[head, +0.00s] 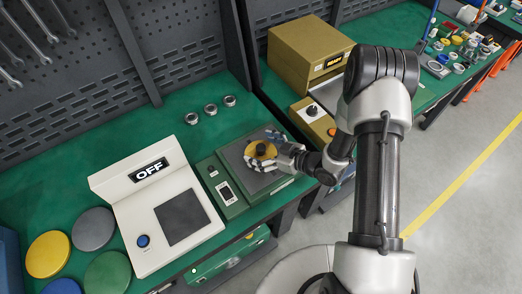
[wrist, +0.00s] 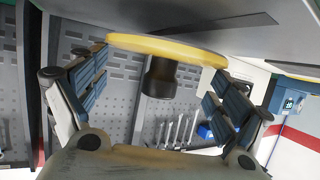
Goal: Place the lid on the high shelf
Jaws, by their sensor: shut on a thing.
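The yellow lid (wrist: 165,45), a round disc with a dark knob (wrist: 160,78), is between the two fingers of my gripper (wrist: 156,72) in the wrist view. In the head view my gripper (head: 264,149) is over the grey plate of the green scale-like device (head: 232,208), and the lid (head: 270,151) shows partly between the fingers. I cannot tell how high it is above the plate. I cannot make out the high shelf for certain in either view.
A white machine marked OFF (head: 150,172) stands left of the green device. Several coloured discs, including a yellow one (head: 48,254), lie at the far left. Three small metal rings (head: 211,110) lie behind. A tan machine (head: 287,58) stands further right. Wrenches (head: 35,23) hang on the pegboard.

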